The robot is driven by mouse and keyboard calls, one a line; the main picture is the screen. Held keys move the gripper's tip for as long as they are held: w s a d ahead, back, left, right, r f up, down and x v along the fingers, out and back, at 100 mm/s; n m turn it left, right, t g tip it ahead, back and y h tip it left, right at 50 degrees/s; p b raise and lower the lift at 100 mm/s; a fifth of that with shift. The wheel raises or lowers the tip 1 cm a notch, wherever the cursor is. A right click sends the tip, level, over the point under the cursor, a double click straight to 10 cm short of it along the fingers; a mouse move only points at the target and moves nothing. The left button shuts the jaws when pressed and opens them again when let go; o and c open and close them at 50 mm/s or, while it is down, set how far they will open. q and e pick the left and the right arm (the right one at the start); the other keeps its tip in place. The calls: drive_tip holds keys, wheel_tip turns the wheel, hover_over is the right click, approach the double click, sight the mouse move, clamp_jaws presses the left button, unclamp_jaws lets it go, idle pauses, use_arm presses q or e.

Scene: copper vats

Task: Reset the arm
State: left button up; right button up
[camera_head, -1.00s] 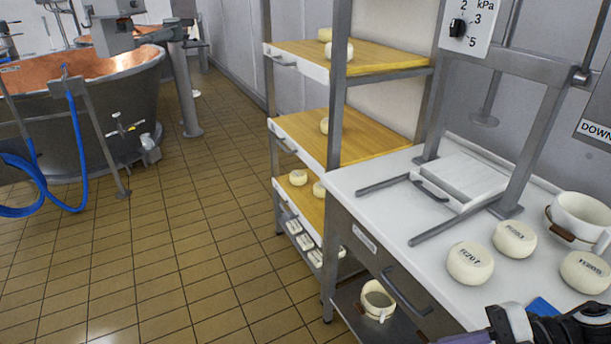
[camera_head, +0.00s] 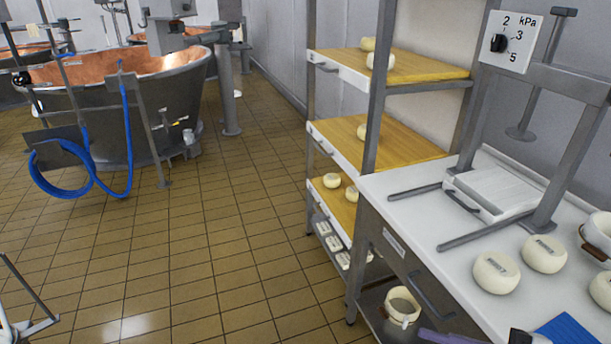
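The task names no object, only the arm. Neither gripper's fingers show in the head view. A purple piece and a dark piece at the bottom edge, right of the middle, look like parts of my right arm; the rest is cut off. No part of my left arm can be made out.
A white-topped table (camera_head: 405,208) with a press (camera_head: 495,190), several cheeses (camera_head: 496,271) and a blue cloth (camera_head: 566,331) stands at right. Beside it is a shelf rack (camera_head: 420,66) with cheeses. A copper vat (camera_head: 150,62) with a blue hose (camera_head: 70,193) stands back left. Tiled floor between is clear.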

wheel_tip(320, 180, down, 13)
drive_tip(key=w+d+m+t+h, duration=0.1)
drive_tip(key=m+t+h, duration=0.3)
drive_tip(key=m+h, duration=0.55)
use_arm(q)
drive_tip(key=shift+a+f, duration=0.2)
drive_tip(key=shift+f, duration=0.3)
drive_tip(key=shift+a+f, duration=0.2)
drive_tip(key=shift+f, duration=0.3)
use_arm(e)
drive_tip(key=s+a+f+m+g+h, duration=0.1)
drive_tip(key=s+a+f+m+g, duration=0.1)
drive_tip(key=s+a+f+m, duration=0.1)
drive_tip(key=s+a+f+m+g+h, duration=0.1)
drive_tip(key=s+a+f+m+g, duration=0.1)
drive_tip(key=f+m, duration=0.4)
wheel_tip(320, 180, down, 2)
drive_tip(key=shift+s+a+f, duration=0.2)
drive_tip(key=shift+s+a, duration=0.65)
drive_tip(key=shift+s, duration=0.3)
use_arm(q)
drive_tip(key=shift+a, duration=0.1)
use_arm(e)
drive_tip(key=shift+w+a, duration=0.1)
